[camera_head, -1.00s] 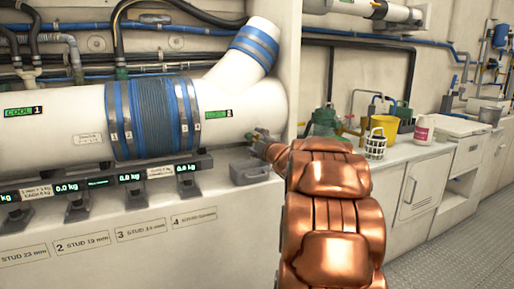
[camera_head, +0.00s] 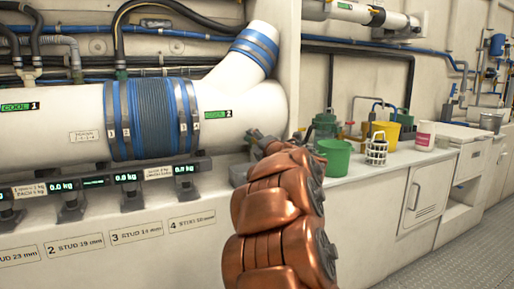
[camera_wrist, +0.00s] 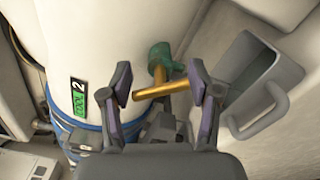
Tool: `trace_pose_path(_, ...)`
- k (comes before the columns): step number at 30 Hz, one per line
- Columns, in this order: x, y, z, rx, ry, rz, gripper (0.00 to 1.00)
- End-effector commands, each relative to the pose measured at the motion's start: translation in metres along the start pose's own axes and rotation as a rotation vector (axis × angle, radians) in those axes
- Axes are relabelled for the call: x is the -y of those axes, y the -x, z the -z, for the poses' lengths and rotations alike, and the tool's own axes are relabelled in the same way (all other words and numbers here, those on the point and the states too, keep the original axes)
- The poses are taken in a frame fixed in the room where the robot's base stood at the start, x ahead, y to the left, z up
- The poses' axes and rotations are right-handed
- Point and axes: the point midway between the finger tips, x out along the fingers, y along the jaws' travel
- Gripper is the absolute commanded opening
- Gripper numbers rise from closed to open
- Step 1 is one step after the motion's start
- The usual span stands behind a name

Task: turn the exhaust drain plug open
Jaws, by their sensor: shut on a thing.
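The exhaust drain plug, a brass T-shaped handle (camera_wrist: 163,90) on a green fitting (camera_wrist: 160,56), sits at the side of the white exhaust pipe (camera_wrist: 90,30) in the wrist view. In the head view my gripper (camera_head: 259,141) is at the right end of the white pipe (camera_head: 240,112), near the label "COOL 2". The plug is mostly hidden there by the gripper and my copper-coloured arm.
A grey handled tray (camera_wrist: 258,80) is right beside the gripper in the wrist view. In the head view, a green bucket (camera_head: 336,160), a yellow bucket (camera_head: 385,133) and a white basket (camera_head: 377,150) stand on the counter right of my arm. Small scales (camera_head: 127,183) line the left ledge.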

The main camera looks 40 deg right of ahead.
Motion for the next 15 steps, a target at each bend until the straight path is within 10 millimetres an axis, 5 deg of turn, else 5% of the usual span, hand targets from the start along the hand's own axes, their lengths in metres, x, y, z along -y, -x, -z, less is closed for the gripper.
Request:
trace_pose_path(1,-0.0113,-0.0004,0.003,-0.006,0.026,-0.021,0.27)
trace_pose_path(15,-0.011,-0.0007,0.0046,-0.009,0.105,-0.019,0.27)
